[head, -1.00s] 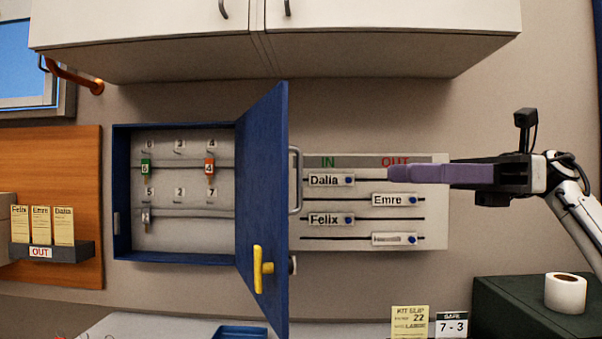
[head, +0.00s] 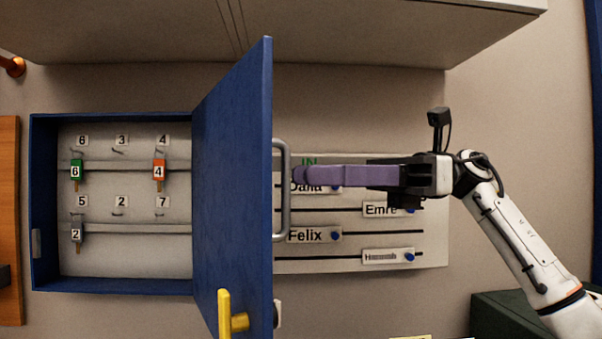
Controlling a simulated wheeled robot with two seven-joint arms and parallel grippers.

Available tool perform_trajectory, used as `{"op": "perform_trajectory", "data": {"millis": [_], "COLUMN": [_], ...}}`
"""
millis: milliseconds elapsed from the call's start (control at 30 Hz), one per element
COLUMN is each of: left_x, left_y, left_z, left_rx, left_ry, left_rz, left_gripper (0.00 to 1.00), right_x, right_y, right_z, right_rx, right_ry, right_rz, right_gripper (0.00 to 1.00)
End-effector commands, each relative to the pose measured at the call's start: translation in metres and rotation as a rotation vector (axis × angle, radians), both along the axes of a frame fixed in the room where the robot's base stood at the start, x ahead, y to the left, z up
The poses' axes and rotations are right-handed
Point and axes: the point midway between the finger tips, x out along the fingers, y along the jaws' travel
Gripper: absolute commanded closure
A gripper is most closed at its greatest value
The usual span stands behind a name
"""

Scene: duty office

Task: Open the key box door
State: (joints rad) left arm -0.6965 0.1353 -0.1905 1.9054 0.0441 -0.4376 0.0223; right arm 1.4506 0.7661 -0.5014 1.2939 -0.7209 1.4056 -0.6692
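The blue key box (head: 42,200) hangs on the wall at the left with its inside in plain view. Its blue door (head: 235,170) stands wide open, swung out toward me from the box's right side. A grey bar handle (head: 284,190) is on the door's right-hand face, and a yellow key or knob (head: 225,315) is low on its left-hand face. My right gripper (head: 300,175) points left, its purple fingertips close to the handle. The fingers overlap from this side, so their gap and any contact are unclear. My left gripper is not in view.
Inside hang a green tag (head: 76,171), an orange tag (head: 159,171) and a grey tag (head: 77,235). An IN/OUT name board (head: 435,235) is on the wall behind my gripper. White cabinets (head: 330,35) hang above; a dark green box (head: 500,315) is low right.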

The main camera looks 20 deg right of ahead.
Motion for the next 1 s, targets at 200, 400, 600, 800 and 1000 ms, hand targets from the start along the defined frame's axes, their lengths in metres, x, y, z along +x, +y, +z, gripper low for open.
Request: {"op": "perform_trajectory", "data": {"millis": [200,400,600,800,1000], "left_x": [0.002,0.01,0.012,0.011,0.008], "left_y": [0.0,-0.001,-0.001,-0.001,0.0], "left_z": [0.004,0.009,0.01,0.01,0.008], "left_rx": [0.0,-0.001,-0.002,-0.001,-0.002], "left_ry": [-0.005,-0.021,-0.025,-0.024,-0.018], "left_rz": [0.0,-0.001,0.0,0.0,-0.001], "left_gripper": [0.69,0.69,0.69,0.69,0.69], "right_x": [0.001,0.001,0.001,0.001,0.001], "right_y": [0.025,0.03,0.029,0.029,0.029], "right_z": [0.0,0.0,0.0,0.0,0.0], "right_rx": [0.0,0.001,0.001,0.001,0.001], "right_ry": [0.001,0.002,0.001,0.001,0.001], "right_rz": [0.001,0.0,0.0,0.0,-0.001], "right_gripper": [0.73,0.73,0.81,1.0,1.0]}}
